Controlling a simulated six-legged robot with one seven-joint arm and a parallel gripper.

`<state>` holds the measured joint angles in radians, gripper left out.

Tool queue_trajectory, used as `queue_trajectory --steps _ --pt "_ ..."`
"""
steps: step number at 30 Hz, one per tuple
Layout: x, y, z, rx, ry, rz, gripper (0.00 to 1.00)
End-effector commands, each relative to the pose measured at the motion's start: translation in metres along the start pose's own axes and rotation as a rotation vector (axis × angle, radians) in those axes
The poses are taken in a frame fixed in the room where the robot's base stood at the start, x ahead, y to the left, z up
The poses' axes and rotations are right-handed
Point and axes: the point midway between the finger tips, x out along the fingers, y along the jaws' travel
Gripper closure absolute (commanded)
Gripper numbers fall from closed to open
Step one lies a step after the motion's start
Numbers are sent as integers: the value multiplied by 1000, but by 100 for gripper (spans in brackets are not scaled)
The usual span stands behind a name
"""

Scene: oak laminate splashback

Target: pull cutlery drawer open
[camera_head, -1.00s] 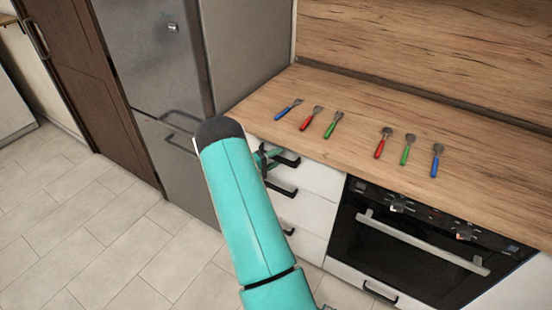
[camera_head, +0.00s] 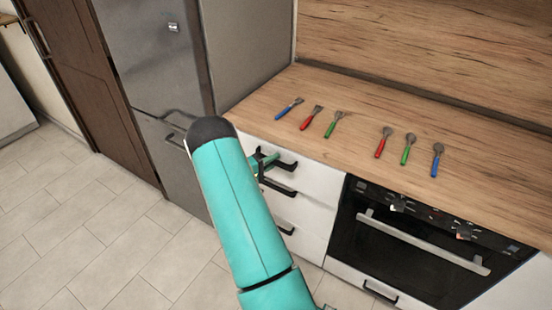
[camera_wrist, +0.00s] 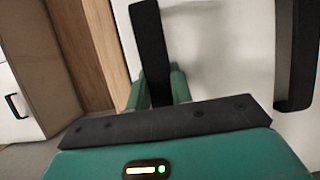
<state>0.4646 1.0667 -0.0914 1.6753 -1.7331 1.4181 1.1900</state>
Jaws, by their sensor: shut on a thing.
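The cutlery drawer appears to be the top white drawer (camera_head: 312,177), just under the worktop at the left of the oven. It has a black bar handle (camera_head: 289,165). My gripper (camera_head: 264,164) is at the left end of this handle, partly hidden by my teal arm. In the wrist view my gripper (camera_wrist: 160,85) has its green fingers shut on the black handle (camera_wrist: 150,40), with the white drawer front (camera_wrist: 225,55) behind. No clear gap shows between the drawer and the cabinet.
Lower drawers have similar black handles (camera_head: 279,188). The oven (camera_head: 415,245) stands at the right and the steel fridge (camera_head: 150,60) at the left. Several pieces of coloured cutlery, such as a blue spoon (camera_head: 437,160), lie on the wooden worktop (camera_head: 365,115). The tiled floor (camera_head: 110,220) is clear.

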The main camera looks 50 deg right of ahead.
Motion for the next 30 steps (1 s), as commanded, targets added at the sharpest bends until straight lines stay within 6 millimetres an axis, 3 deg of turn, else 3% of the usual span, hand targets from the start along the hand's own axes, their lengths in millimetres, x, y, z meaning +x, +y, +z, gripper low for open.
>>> queue_trajectory --steps 30 --pt "-251 1 102 1 10 0 100"
